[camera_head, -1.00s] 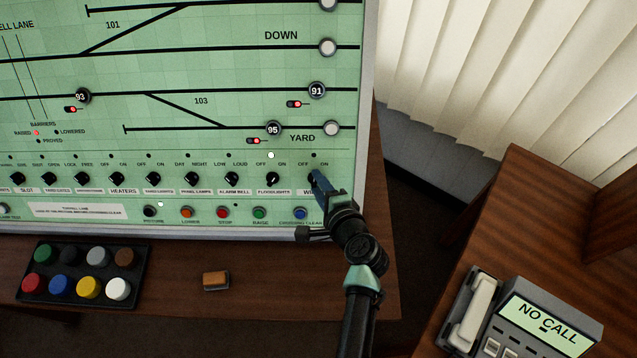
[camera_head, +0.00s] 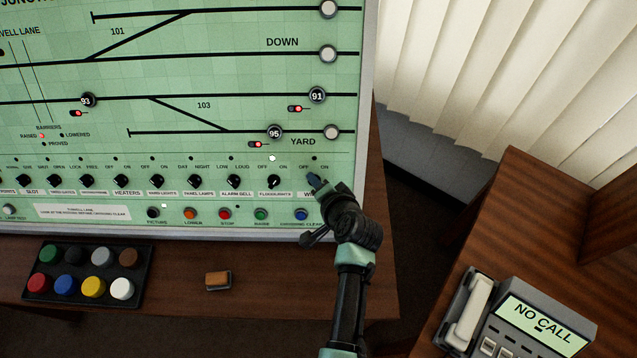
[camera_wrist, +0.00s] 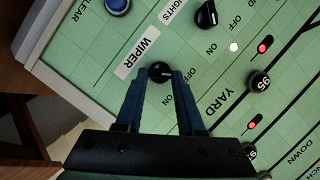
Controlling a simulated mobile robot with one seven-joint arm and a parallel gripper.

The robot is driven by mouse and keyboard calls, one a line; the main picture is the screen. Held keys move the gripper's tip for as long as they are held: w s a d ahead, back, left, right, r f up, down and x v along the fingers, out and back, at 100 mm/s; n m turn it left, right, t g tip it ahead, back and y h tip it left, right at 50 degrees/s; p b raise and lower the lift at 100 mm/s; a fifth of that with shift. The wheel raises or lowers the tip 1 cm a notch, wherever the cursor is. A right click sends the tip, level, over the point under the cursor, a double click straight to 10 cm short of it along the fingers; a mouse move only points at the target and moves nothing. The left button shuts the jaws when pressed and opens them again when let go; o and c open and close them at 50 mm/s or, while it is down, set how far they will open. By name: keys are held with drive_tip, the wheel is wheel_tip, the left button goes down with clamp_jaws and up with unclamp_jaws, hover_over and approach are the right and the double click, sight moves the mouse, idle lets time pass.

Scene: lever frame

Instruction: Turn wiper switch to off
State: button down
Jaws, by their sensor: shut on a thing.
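The wiper switch (camera_wrist: 159,71) is a small black knob beside the white WIPER label (camera_wrist: 137,52) on the green panel. It sits between the two blue fingers of my gripper (camera_wrist: 160,76), one at each side, and the gripper is shut on it. OFF and ON are printed on the panel beyond the knob. Which mark the knob points to is hard to tell. In the head view my gripper (camera_head: 315,182) is at the panel's lower right and hides most of this knob. The small lamp (camera_head: 314,158) above it is dark.
The floodlights knob (camera_head: 274,181) is close by on the left, under a lit white lamp (camera_head: 272,158). The blue crossing-clear button (camera_head: 301,215) is just below. A tray of coloured buttons (camera_head: 141,287), a brown block (camera_head: 218,281) and a telephone (camera_head: 514,322) stand on the desks.

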idle(0.4)
drive_tip(key=c, duration=0.5)
unclamp_jaws()
drive_tip(key=shift+s, duration=0.1)
drive_tip(key=v, duration=1.3)
